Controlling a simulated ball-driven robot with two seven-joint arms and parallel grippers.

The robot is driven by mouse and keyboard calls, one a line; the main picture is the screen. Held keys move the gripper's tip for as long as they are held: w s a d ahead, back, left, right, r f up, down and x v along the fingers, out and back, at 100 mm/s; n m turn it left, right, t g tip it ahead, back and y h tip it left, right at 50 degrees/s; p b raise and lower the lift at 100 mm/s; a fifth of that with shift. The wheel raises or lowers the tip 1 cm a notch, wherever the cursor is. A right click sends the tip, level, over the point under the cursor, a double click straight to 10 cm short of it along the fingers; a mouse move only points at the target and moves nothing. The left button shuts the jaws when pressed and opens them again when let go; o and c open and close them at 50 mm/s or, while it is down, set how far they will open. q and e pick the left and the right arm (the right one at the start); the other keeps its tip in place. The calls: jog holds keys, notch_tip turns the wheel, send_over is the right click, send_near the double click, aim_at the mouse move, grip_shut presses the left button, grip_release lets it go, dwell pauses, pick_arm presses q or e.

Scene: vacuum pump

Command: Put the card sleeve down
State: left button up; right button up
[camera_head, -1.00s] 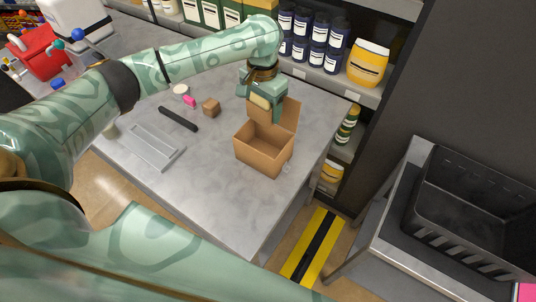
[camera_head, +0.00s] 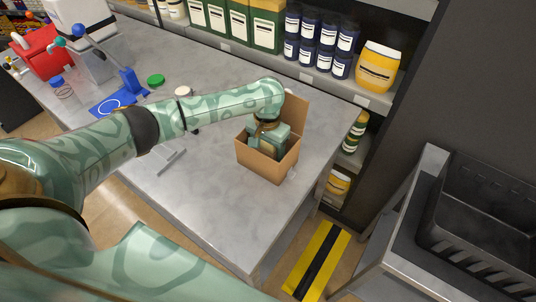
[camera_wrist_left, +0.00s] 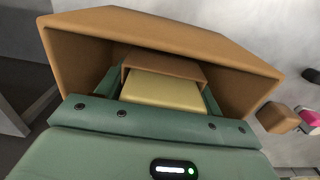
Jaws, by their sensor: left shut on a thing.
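The card sleeve (camera_wrist_left: 165,66) is brown, with a pale yellow block (camera_wrist_left: 160,91) showing at its near end in the left wrist view. My left gripper (camera_wrist_left: 160,82) is shut on it, one green finger on each side. In the head view my left gripper (camera_head: 268,137) reaches down into the open cardboard box (camera_head: 262,163), whose flap stands up at the back. The box walls surround the gripper and sleeve. The head view hides the sleeve, and I cannot tell whether it touches the box floor. My right gripper is out of view.
A small brown cube (camera_wrist_left: 277,116) and a pink item (camera_wrist_left: 309,116) lie outside the box. Shelves with dark jars (camera_head: 318,40) stand behind. A black crate (camera_head: 480,205) is at right.

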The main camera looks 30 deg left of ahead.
pick_arm(q)
notch_tip(320, 180, down, 2)
jog(key=shift+f, duration=0.15)
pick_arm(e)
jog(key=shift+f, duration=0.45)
pick_arm(q)
jog(key=o, duration=0.9)
jog(key=shift+o, duration=0.2)
notch_tip(320, 180, up, 12)
jog(key=p, duration=0.4)
jog(key=shift+p, duration=0.35)
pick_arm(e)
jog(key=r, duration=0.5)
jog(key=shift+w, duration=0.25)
